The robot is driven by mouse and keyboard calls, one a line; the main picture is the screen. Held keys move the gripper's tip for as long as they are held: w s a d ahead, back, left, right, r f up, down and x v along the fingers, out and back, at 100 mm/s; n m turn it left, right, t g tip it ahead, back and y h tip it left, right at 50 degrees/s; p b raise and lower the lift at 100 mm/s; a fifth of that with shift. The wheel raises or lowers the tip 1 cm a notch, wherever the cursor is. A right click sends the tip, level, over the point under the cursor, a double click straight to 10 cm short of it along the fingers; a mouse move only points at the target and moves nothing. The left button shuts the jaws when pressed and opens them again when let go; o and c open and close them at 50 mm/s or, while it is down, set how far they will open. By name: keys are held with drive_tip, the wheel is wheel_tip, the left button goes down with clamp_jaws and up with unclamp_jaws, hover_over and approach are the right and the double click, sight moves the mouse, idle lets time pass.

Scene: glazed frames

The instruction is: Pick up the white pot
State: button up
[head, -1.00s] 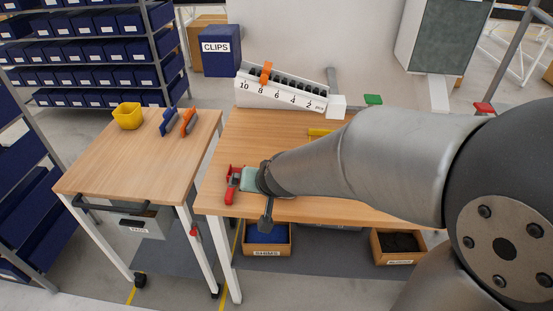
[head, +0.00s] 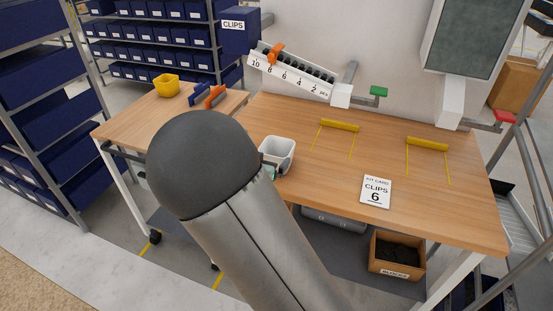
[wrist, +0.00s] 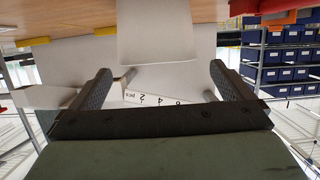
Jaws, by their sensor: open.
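The white pot (head: 278,148) stands upright on the wooden workbench near its left front edge, partly behind my arm in the head view. It also shows in the wrist view, which is upside down, as a pale block (wrist: 157,35) at the top middle. My gripper (wrist: 165,75) is open, with one dark finger on each side of the picture and the pot between and beyond the tips. Nothing is held. In the head view my arm hides most of the gripper; a dark finger shows at the pot's right side. I cannot tell if it touches.
A card reading CLIPS 6 (head: 376,192) lies right of the pot. Yellow bars (head: 340,125) and a numbered white rack (head: 292,75) are farther back. A side table (head: 125,128) on the left holds a yellow bin (head: 166,84) and blue and orange clamps (head: 207,95).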

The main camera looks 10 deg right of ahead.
sight(282, 144)
drive_tip(key=p+x, duration=0.1)
drive_tip(key=x, duration=0.7)
drive_tip(key=shift+w+d, duration=0.2)
drive_tip(key=shift+d, duration=0.1)
drive_tip(key=c, duration=0.7)
